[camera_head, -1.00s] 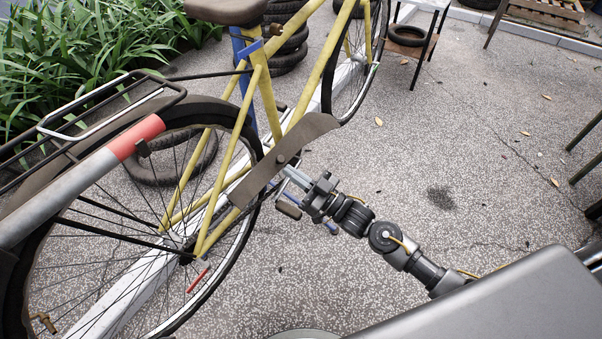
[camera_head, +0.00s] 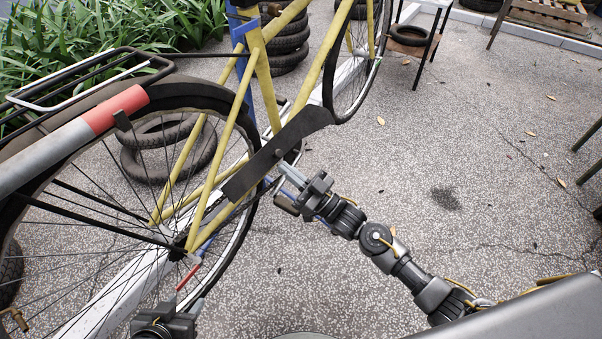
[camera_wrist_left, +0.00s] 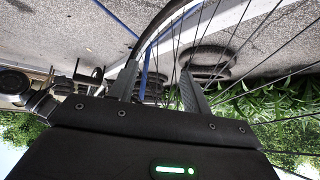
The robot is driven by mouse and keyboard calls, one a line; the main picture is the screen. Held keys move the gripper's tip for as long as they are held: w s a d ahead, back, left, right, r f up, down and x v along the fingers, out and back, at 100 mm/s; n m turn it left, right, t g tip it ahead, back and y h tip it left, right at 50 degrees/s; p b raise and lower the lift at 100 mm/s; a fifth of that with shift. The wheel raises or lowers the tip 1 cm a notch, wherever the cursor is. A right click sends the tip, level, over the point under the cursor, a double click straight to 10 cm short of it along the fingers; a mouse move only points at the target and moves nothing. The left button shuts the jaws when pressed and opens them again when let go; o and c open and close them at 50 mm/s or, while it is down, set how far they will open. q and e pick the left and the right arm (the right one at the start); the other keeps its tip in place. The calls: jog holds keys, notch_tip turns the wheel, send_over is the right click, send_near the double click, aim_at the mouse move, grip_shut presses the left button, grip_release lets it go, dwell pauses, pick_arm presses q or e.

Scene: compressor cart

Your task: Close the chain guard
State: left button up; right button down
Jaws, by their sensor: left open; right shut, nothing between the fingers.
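The chain guard (camera_head: 252,176) is a long dark plate slanting across the yellow bicycle's crank area in the head view. It overlaps part of the frame and rear wheel; whether its far edge touches the bicycle is unclear. My right gripper (camera_head: 284,168) is shut and empty, its fingertips at the guard's lower right side, near the pedal (camera_head: 287,205). Contact cannot be told. My left gripper (camera_head: 188,300) is open and empty at the bottom, below the rear hub, apart from the guard. In the left wrist view its fingers (camera_wrist_left: 158,88) stand apart with the wheel behind.
The rear wheel with spokes (camera_head: 253,215) stands close to my left gripper. A red-and-grey tube (camera_head: 75,137) crosses the upper left. Stacked tyres (camera_head: 285,45) and plants (camera_head: 100,30) lie behind. The paving (camera_head: 440,130) on the right is mostly clear.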

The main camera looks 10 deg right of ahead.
jog(key=shift+w+a+f, duration=0.2)
jog(key=shift+f, duration=0.1)
pick_arm(q)
jog(key=shift+w+d+r, duration=0.2)
jog(key=shift+w+r, duration=0.05)
jog(key=shift+w, duration=0.05)
jog(key=s+a+f+g+y+p, duration=0.1)
jog(key=s+a+f+g+p, duration=0.1)
jog(key=s+a+g, duration=0.2)
jog(key=s, duration=0.2)
jog(key=shift+s+f+n+y, duration=0.3)
jog(key=shift+s+f+n, duration=0.05)
jog(key=shift+f+n, duration=0.05)
pick_arm(e)
jog(key=v, duration=1.1)
jog(key=shift+s+d, duration=0.25)
jog(key=shift+d, duration=0.1)
